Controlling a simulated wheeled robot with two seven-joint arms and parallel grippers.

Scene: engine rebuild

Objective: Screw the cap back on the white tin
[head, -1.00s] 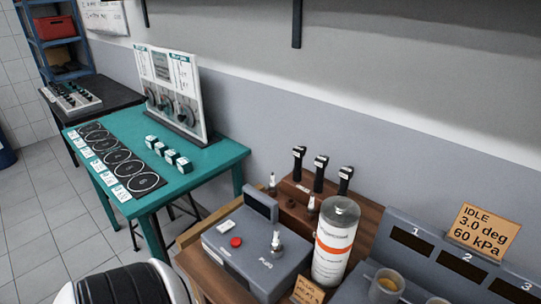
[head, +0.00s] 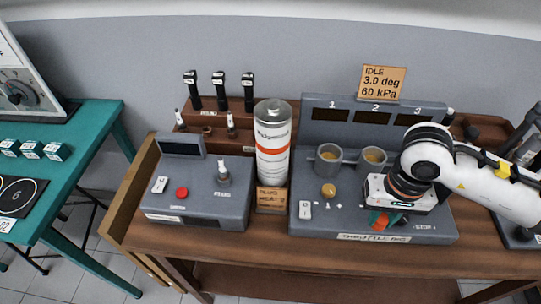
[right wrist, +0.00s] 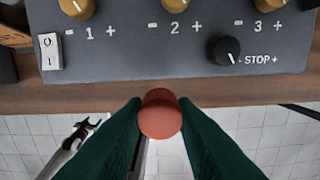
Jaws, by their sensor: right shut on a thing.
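The white tin (head: 272,165) is a tall upright cylinder with an orange band. It stands between two grey consoles, with a grey top that shows no red cap. My right gripper (head: 384,222) is over the front of the right console, to the right of the tin and apart from it. In the right wrist view its green fingers are shut on a small round red-orange cap (right wrist: 160,114). The cap is partly hidden by the fingers in the head view.
The right console (head: 345,225) has cups, knobs and a switch. The left console (head: 200,195) carries a red button and a spark plug. A rack with black-handled tools (head: 220,92) stands behind. A cardboard sign (head: 272,198) is at the tin's foot.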

